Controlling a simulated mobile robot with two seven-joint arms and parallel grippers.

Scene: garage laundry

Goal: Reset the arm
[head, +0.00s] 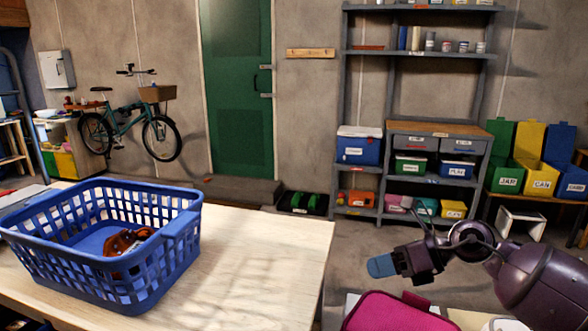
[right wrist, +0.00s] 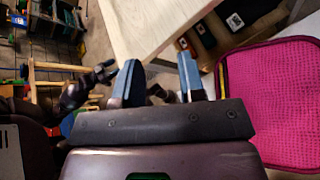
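My right gripper (head: 383,265) is at the lower right of the head view, with blue fingertips pointing left. It hangs in the air to the right of the wooden table (head: 265,260), above a pink item. In the right wrist view its two blue fingers (right wrist: 160,80) stand apart with nothing held between them. My left gripper does not show in the head view.
A blue laundry basket (head: 180,235) with a brown-orange item (head: 125,241) inside stands on the table's left. The pink mesh-like item (head: 395,312) lies below my right gripper. A grey shelf (head: 388,170), labelled bins (head: 508,175) and a bicycle (head: 130,125) stand farther back.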

